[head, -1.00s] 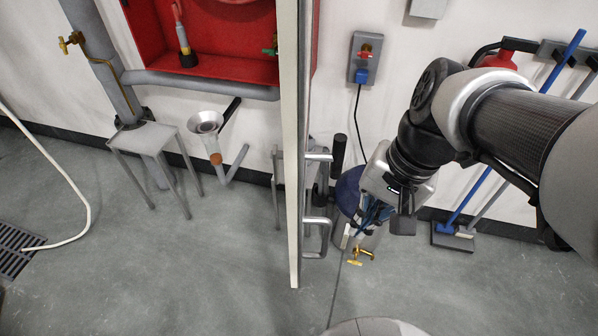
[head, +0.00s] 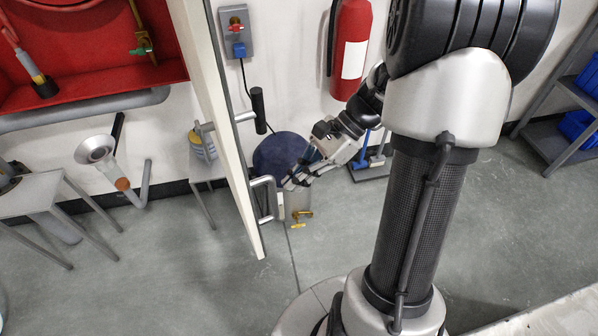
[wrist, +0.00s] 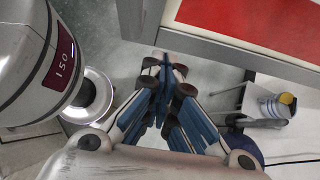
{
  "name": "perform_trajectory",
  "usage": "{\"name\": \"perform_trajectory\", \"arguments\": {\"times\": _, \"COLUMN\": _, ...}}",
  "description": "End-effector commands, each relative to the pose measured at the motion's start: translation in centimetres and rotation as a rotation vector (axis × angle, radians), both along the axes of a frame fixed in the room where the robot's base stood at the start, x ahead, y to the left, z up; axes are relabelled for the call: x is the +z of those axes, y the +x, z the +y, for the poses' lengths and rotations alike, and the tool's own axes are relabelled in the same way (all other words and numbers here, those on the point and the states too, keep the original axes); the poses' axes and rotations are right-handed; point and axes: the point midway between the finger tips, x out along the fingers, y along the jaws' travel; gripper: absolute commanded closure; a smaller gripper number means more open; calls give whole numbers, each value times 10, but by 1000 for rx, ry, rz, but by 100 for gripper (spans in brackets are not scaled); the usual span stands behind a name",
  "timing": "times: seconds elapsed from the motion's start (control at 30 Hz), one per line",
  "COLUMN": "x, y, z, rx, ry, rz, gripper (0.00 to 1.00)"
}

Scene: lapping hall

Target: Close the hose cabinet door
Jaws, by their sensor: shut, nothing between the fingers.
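The hose cabinet (head: 90,80) is red inside and stands open on the wall at upper left in the head view. Its cream door (head: 208,100) swings out into the room, seen almost edge-on. Grey metal handle parts, including a lower loop (head: 263,181), stick out from the door's right side. My gripper (head: 288,184) is shut and empty on that same side, close to the handle loop. I cannot tell whether they touch. In the wrist view my gripper's fingers (wrist: 163,68) are together, beside a grey-edged red panel (wrist: 250,25).
A grey stool (head: 208,168) with a yellow-and-blue tin (head: 202,145) stands behind the door. A fire extinguisher (head: 349,48) hangs on the wall.

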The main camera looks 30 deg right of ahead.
Motion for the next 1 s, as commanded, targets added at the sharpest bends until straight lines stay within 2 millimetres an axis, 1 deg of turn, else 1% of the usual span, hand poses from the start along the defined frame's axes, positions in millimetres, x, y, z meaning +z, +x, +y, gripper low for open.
{"name": "perform_trajectory", "arguments": {"times": 0.03, "x": -11, "y": 0, "z": 9, "rx": 3, "ry": 2, "rz": 3, "gripper": 100}}
{"name": "perform_trajectory", "arguments": {"times": 0.23, "x": -41, "y": 4, "z": 39, "rx": 4, "ry": 0, "rz": 1, "gripper": 100}}
{"name": "perform_trajectory", "arguments": {"times": 0.27, "x": -43, "y": 4, "z": 43, "rx": 5, "ry": 0, "rz": 1, "gripper": 100}}
{"name": "perform_trajectory", "arguments": {"times": 0.4, "x": -39, "y": 6, "z": 64, "rx": 5, "ry": -2, "rz": -2, "gripper": 100}}
{"name": "perform_trajectory", "arguments": {"times": 0.5, "x": -39, "y": 8, "z": 73, "rx": 3, "ry": -2, "rz": -1, "gripper": 100}}
{"name": "perform_trajectory", "arguments": {"times": 0.63, "x": -38, "y": 8, "z": 78, "rx": 3, "ry": -1, "rz": -1, "gripper": 100}}
{"name": "perform_trajectory", "arguments": {"times": 1.0, "x": -38, "y": 9, "z": 78, "rx": 1, "ry": -2, "rz": -1, "gripper": 100}}
